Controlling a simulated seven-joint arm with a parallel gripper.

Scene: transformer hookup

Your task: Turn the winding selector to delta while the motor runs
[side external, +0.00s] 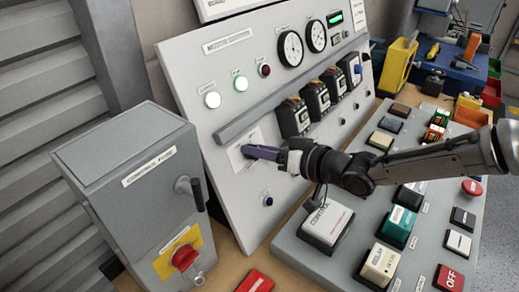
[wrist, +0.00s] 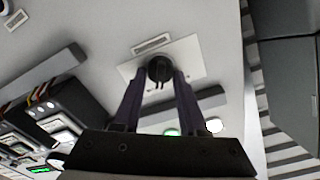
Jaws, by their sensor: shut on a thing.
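The winding selector is a dark knob (wrist: 160,68) on a pale plate (wrist: 196,58) on the sloped grey motor panel (side external: 200,55). In the side view the plate (side external: 235,150) shows at the panel's lower left, and my gripper hides the knob. My gripper (side external: 252,152) reaches the plate from the right. In the wrist view its two dark fingers (wrist: 162,80) are shut on the knob, one on each side. The selector's position marks are too small to read. A white lamp (side external: 212,99) and a green lamp (side external: 240,83) are lit; a red lamp (side external: 264,70) looks dark.
A grey control fuse box (side external: 130,180) with a lever and red knob stands left of the panel. Several black contactors (side external: 302,115) sit above and right of my gripper. A sloped desk with large buttons, including a red OFF button (side external: 449,279), lies below my arm.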

